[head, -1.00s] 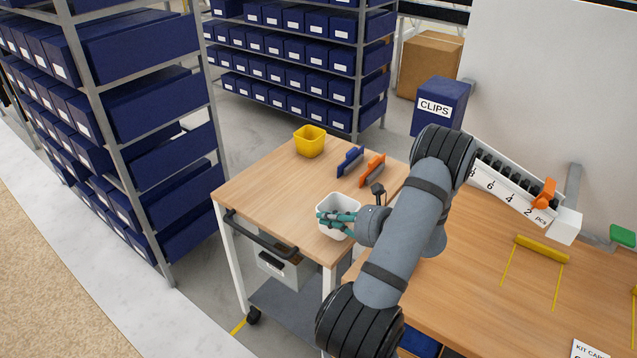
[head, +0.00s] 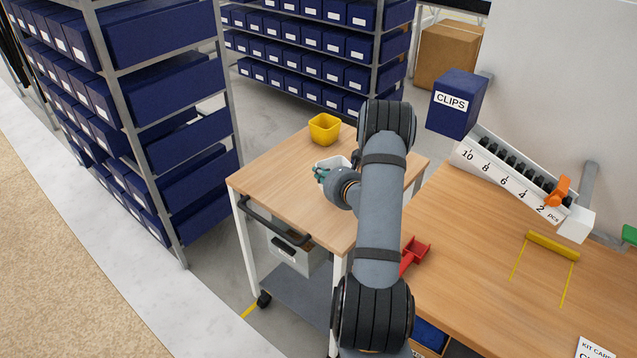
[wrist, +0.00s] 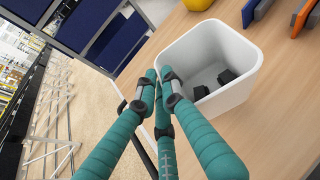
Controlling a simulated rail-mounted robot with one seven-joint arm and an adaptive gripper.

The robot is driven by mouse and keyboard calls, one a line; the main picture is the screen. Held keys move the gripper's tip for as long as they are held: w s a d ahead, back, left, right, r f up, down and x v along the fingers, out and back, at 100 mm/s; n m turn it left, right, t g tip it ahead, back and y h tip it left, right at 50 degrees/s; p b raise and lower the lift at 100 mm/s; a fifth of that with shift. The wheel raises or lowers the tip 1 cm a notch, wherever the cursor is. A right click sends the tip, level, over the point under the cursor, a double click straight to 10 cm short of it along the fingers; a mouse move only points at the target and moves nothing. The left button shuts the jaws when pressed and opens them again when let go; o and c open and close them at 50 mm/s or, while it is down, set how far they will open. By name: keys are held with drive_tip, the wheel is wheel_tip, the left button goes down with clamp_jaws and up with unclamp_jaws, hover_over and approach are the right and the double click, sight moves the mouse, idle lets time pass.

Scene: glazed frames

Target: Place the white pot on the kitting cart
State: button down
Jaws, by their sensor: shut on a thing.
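The white pot (wrist: 235,95) is an open square tub with a few black pieces inside. In the head view, the white pot (head: 331,163) is over the wooden top of the kitting cart (head: 270,185), partly hidden by my arm. My gripper (wrist: 163,78) has teal fingers closed on the pot's left wall at the rim. In the head view, my gripper (head: 322,175) is at the pot's near left side. The pot looks upright. I cannot tell whether its base touches the cart top.
A yellow pot (head: 324,129) stands at the cart's back corner. Blue (wrist: 256,10) and orange (wrist: 301,18) items stand beyond the white pot. The cart's front left top is clear. A workbench (head: 480,260) with a red tray (head: 414,254) is at right; shelving stands left.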

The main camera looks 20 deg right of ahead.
drive_tip(key=shift+w+a+f+p, duration=0.1)
drive_tip(key=shift+a+f+p, duration=0.1)
drive_tip(key=shift+f, duration=0.9)
drive_tip(key=shift+w+a+f+p, duration=0.1)
drive_tip(key=shift+f+p, duration=0.1)
drive_tip(key=shift+f, duration=0.85)
drive_tip(key=shift+f, duration=0.2)
drive_tip(key=c, duration=1.9)
unclamp_jaws()
drive_tip(key=shift+c, duration=0.2)
drive_tip(key=shift+o, duration=0.2)
drive_tip(key=shift+r, duration=0.15)
